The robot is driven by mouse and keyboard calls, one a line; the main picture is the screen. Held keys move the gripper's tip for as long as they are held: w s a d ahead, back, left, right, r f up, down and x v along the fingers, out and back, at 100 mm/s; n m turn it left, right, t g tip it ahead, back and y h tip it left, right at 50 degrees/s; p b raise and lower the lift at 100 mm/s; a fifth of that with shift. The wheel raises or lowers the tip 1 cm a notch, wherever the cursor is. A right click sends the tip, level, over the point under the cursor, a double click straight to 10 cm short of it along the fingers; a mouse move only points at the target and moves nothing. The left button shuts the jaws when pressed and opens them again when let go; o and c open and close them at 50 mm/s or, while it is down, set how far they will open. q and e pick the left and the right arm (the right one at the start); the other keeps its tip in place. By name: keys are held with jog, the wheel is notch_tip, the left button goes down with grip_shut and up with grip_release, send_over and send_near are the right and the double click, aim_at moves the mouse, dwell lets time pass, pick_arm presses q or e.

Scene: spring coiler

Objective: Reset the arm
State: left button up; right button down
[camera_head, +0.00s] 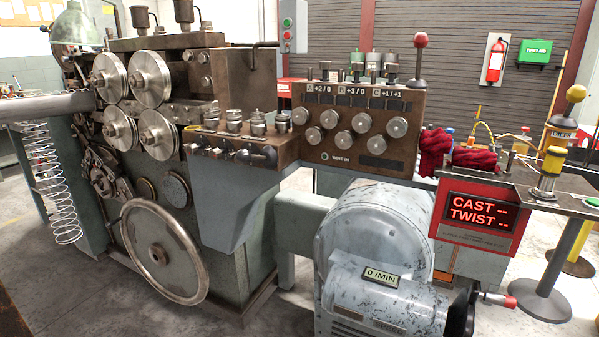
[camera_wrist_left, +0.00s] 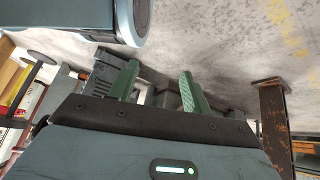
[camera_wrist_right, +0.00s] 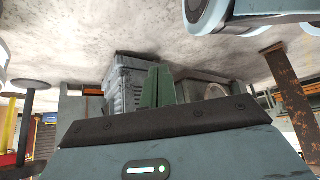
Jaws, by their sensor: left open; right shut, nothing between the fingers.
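My left gripper (camera_wrist_left: 158,82) shows in the left wrist view, its two green fingers spread apart with nothing between them. My right gripper (camera_wrist_right: 158,86) shows in the right wrist view, its green fingers together and empty. Neither gripper nor either arm shows in the head view. Both wrist views show grey floor and dark machine-like shapes beyond the fingers; I cannot tell their distance. In the head view the spring coiler (camera_head: 235,175) stands in front of me, with metal rollers (camera_head: 151,78) and a large handwheel (camera_head: 160,253) at its left.
A control box (camera_head: 362,128) with several knobs carries a red-topped lever (camera_head: 420,58). A coil spring (camera_head: 52,190) hangs at the left. A rusty post (camera_wrist_right: 293,98) shows in the right wrist view.

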pick_arm(q)
jog(key=w+r+t+p, duration=0.1)
jog(key=w+r+p, duration=0.2)
jog(key=r+p, duration=0.5)
jog(key=w+r+t+p, duration=0.1)
jog(key=w+r+p, duration=0.2)
jog(key=r+p, duration=0.6)
jog(key=shift+a+r, duration=0.3)
pick_arm(e)
jog(key=w+r+m+t, duration=0.1)
jog(key=w+r, duration=0.3)
jog(key=r, duration=1.3)
jog(key=shift+a+r+t, duration=0.3)
jog(key=shift+a+t, duration=0.05)
jog(key=shift+t, duration=0.15)
pick_arm(q)
jog(key=shift+w+d+r+t, duration=0.15)
jog(key=shift+w+d+t, duration=0.05)
jog(key=shift+t, duration=0.1)
jog(key=shift+c, duration=0.3)
pick_arm(e)
jog(key=shift+w, duration=0.15)
